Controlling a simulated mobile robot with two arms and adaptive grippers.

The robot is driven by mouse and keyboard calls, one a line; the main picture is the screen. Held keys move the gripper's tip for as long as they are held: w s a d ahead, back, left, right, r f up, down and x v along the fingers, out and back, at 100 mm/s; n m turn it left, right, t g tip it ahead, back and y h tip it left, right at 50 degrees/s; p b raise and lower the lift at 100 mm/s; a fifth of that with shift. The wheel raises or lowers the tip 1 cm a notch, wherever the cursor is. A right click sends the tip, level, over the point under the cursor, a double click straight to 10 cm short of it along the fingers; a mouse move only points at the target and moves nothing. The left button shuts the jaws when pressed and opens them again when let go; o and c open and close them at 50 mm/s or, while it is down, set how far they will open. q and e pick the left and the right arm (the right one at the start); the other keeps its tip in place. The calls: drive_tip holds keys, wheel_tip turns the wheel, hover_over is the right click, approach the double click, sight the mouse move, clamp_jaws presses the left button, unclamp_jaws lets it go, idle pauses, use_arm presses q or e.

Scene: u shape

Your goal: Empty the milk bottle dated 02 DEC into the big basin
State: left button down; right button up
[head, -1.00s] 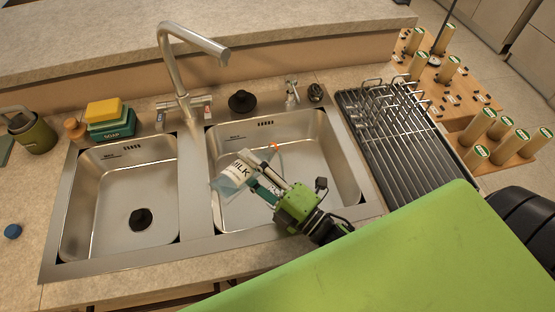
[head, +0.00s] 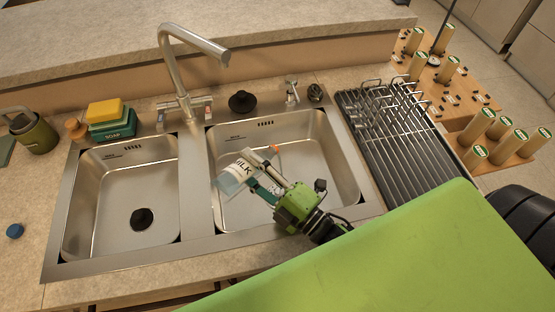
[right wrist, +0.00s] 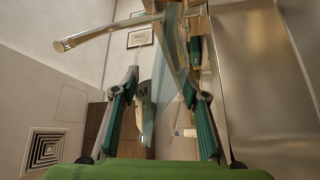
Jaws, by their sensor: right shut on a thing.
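The milk bottle (head: 231,180) is clear with a white label reading MILK; no date can be read. It is held tilted over the big basin (head: 315,165), the right-hand one of the two sinks. My right gripper (head: 259,171) is shut on it, its arm coming from the lower right. In the right wrist view the clear bottle (right wrist: 172,70) lies between the fingers, with part of a letter M showing. The bottle's mouth and any liquid stream cannot be made out. My left gripper is not in view.
The smaller basin (head: 85,205) with a black drain lies at left. A faucet (head: 190,50) rises behind the divider. Soap and sponges (head: 110,118) stand at the back left. A drying rack (head: 400,140) is at right, with wooden blocks holding several cylinders (head: 478,125) beyond.

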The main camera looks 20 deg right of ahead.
drive_tip(key=shift+d+r+m+p, duration=0.1)
drive_tip(key=shift+r+m+p, duration=0.2)
drive_tip(key=shift+m+p, duration=0.1)
